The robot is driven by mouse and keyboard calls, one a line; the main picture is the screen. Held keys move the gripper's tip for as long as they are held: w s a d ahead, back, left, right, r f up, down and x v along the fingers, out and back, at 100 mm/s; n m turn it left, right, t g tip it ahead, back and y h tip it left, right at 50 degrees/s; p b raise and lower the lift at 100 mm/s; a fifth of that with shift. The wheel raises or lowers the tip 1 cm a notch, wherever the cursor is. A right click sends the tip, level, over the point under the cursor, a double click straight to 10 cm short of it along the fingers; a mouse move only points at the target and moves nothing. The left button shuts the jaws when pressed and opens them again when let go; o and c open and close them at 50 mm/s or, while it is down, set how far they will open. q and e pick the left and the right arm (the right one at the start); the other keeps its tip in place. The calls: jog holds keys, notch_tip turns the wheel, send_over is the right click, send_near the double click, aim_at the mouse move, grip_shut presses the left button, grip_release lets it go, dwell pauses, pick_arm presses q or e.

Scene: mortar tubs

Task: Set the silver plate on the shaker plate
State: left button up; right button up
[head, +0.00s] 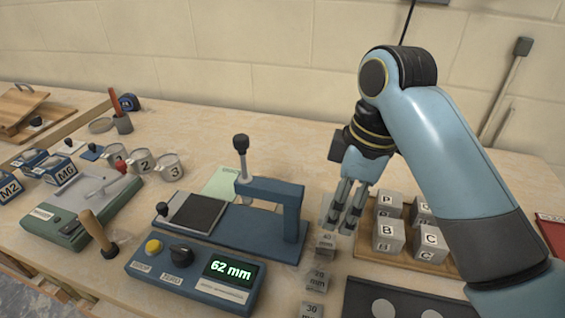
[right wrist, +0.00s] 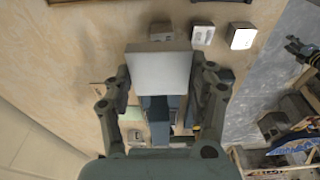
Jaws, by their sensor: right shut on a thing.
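My right gripper (head: 346,212) is shut on the silver plate (head: 327,209), a pale grey square piece partly hidden by the fingers. The plate also shows in the right wrist view (right wrist: 160,72), between the fingers. The gripper is just right of the blue C-shaped frame and left of the tray of cubes. A dark square plate (head: 194,213) lies on the frame's blue base, to the left of the gripper. A grey-green device with a pale top (head: 80,205) stands farther left. I cannot tell for sure which is the shaker plate. My left gripper is not in view.
The blue frame (head: 272,191) stands between my right gripper and the dark plate. A blue box with a lit display (head: 228,271) reads 62 mm. Lettered cubes (head: 388,236) sit on a wooden tray. Small marked blocks (head: 315,281) lie in front. Numbered cups (head: 141,160) stand left.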

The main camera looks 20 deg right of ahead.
jog(key=w+d+f, duration=0.1)
jog(key=w+f, duration=0.1)
jog(key=w, duration=0.1)
jog(key=w+d+f, duration=0.1)
jog(key=w+f, duration=0.1)
jog(key=w, duration=0.2)
jog(key=w+d+f, duration=0.1)
jog(key=w+f, duration=0.1)
jog(key=w, duration=0.1)
jog(key=shift+w+d+f+b, duration=0.1)
jog(key=shift+w+d+b, duration=0.2)
jog(key=shift+d, duration=0.1)
jog(key=shift+w+d+f, duration=0.1)
jog(key=shift+w+f, duration=0.1)
jog(key=shift+w, duration=0.05)
jog(key=shift+f, duration=0.15)
notch_tip(320, 180, down, 4)
jog(key=shift+r, duration=0.1)
jog(key=o, duration=1.3)
